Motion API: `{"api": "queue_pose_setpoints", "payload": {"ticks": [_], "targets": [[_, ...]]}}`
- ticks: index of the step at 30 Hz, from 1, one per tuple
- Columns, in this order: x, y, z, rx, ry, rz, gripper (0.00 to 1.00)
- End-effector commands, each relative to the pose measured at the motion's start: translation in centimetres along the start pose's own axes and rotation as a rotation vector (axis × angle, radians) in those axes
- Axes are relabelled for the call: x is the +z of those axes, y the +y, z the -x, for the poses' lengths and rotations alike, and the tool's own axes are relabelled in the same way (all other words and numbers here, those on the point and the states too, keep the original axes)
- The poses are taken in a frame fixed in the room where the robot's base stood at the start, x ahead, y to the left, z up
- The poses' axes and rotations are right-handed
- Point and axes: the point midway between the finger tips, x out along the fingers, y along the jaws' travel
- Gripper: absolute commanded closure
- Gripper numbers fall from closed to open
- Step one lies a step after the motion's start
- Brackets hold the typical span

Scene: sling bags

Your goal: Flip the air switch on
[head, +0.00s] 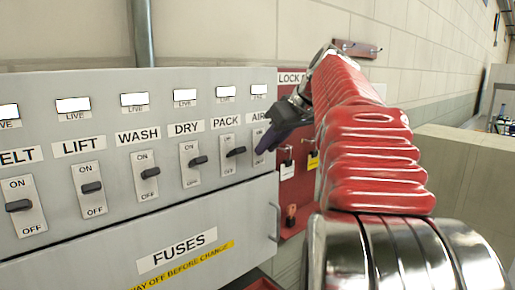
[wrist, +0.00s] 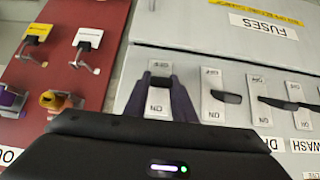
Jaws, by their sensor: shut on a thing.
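The air switch's pale plate (head: 257,163) is at the right end of the row in the head view, under the AIR label (head: 257,117), and mostly hidden by my gripper (head: 268,145). In the wrist view, which shows the panel upside down, the air switch plate (wrist: 158,108) lies between the two dark purple fingers of my gripper (wrist: 160,92). My gripper is shut on the air switch's dark lever (wrist: 160,81), with a finger on each side. The lever shows nearer the OFF end of the plate than the ON end, though the fingers partly cover it.
The pack switch (head: 235,152) is close beside my gripper, with dry (head: 193,162) and wash (head: 148,172) further left. A fuses drawer (head: 180,250) with a handle (head: 274,222) is below. A red lockout board (head: 292,225) with hanging padlocks and tags stands right of the panel.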

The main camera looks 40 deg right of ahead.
Motion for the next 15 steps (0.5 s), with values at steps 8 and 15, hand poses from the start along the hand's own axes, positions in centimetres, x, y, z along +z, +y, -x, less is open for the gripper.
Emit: {"api": "queue_pose_setpoints", "payload": {"ticks": [8, 15], "targets": [[-0.63, -0.06, -0.01, -0.002, -0.112, 0.002, 0.99], [-0.76, -0.04, 0.04, -0.003, -0.16, 0.0, 0.99]]}}
